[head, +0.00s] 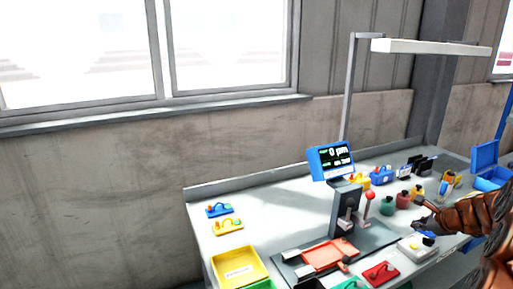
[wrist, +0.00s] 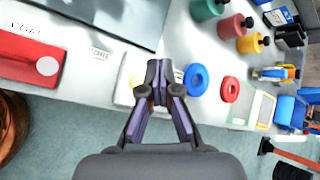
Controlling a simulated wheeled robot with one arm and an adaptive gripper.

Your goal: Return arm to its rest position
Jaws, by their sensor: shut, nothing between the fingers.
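My gripper (wrist: 157,72) is in the middle of the wrist view, its two dark fingers together with nothing between them. It hangs over the front edge of the grey workbench (wrist: 100,20), in front of a white item (wrist: 128,78) that it partly hides. In the head view a dark end that looks like my gripper (head: 424,205) shows at the right, above the bench and near the coloured bottles. Its fingertips are too small to make out there.
A red case (wrist: 28,60) is at left. A gauge stand with blue display (head: 331,162) and a yellow tray (head: 238,268) are on the bench.

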